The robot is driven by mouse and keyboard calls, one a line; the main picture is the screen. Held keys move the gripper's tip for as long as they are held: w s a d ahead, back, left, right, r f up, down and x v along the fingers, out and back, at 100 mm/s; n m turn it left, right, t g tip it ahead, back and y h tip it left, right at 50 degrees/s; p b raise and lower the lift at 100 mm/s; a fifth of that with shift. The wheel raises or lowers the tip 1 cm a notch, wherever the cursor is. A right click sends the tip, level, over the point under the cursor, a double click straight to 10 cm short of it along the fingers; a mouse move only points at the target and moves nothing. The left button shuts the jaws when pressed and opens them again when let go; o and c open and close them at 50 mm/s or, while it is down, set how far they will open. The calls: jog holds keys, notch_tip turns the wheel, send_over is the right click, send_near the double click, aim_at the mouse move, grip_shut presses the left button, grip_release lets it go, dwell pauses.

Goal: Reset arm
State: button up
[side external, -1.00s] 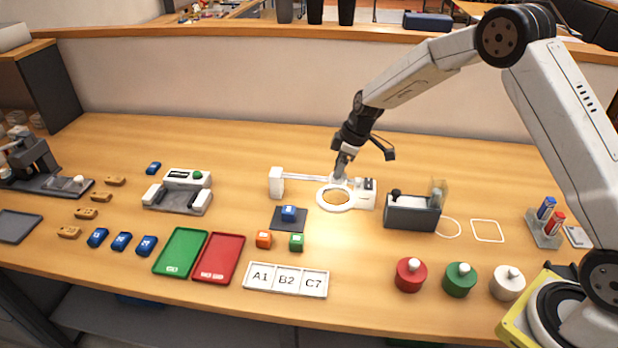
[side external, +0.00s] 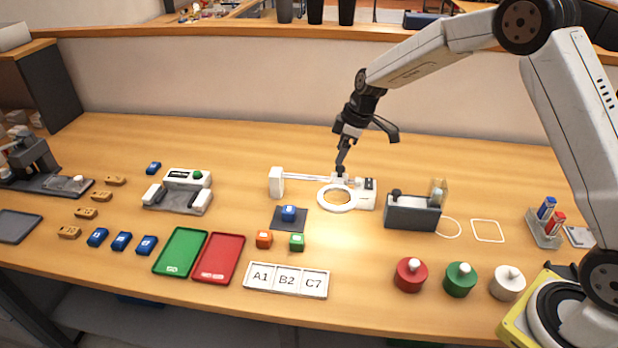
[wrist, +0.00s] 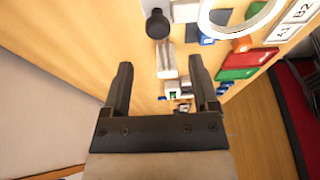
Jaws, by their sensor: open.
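My gripper (side external: 341,162) is above the back of the white ring-shaped fixture (side external: 350,208), close to a small black knob (side external: 340,171) on it in the side view. In the wrist view my gripper (wrist: 160,80) has its two black fingers wide apart with nothing between them. The black knob (wrist: 158,24) is ahead of the fingers and apart from them in that view. The white ring (wrist: 205,22) shows at the top.
A grey box (side external: 412,214) stands right of the ring. Green (side external: 181,252) and red (side external: 219,258) trays lie front left. The back of the bench is clear.

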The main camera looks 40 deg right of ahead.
jog(key=shift+r, duration=0.6)
jog(key=shift+s+a+r, duration=0.1)
jog(key=shift+s, duration=0.35)
jog(key=s+a+m+h, duration=0.2)
jog(key=s+m, duration=0.7)
jog(key=s, duration=1.6)
jog(key=shift+s+f, duration=0.35)
